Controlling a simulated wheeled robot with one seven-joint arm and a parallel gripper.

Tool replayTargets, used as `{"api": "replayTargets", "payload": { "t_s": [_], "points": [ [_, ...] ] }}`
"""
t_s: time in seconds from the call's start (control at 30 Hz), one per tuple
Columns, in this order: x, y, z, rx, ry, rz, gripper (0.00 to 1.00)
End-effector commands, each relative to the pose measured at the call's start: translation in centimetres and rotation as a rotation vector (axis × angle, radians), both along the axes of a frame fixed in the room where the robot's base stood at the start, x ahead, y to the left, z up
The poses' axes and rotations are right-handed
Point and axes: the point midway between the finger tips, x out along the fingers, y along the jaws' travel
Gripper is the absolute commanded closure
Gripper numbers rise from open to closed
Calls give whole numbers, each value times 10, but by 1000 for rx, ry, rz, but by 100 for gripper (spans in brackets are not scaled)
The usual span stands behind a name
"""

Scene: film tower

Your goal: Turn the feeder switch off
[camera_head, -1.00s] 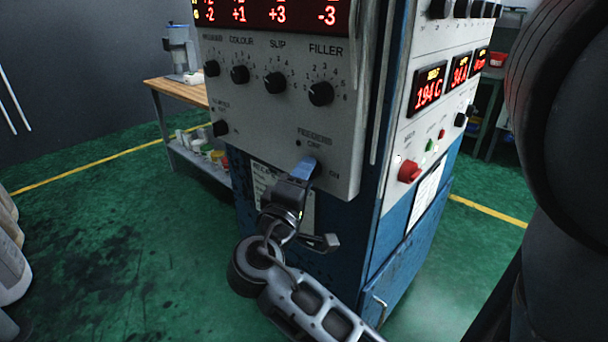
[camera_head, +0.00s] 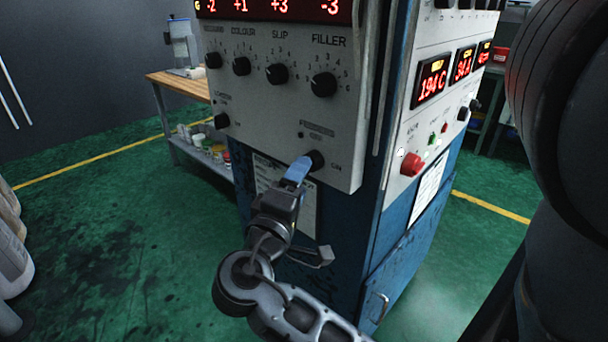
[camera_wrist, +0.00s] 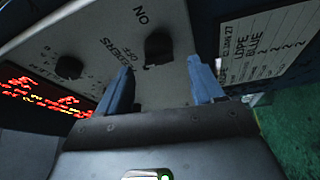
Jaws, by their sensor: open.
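The feeder switch is a black knob (camera_head: 315,159) low on the grey front panel (camera_head: 262,125), and it also shows in the wrist view (camera_wrist: 158,48). Its ON and OFF marks are printed beside it in the wrist view. I cannot tell clearly which mark the knob points to. My gripper (camera_head: 302,168) has blue fingers and is just in front of the knob, at its lower left in the head view. In the wrist view the fingers of my gripper (camera_wrist: 160,66) are apart and empty, with the knob ahead, between their lines.
Several other black knobs (camera_head: 323,84) sit above on the panel, under a red display (camera_head: 270,9). A red button (camera_head: 412,164) is on the cabinet's right face. A workbench (camera_head: 180,86) stands behind at left. The green floor (camera_head: 110,220) at left is open.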

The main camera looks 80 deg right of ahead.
Motion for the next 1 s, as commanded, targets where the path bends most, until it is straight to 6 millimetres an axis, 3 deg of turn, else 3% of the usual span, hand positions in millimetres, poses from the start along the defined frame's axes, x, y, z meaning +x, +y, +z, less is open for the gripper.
{"api": "replayTargets", "payload": {
  "t_s": [0.1,0.3,1.0],
  "points": [
    [3,18,-3,1,0,3,33],
    [6,35,-4,1,0,1,33],
    [7,37,-7,9,5,18,33]
  ]
}}
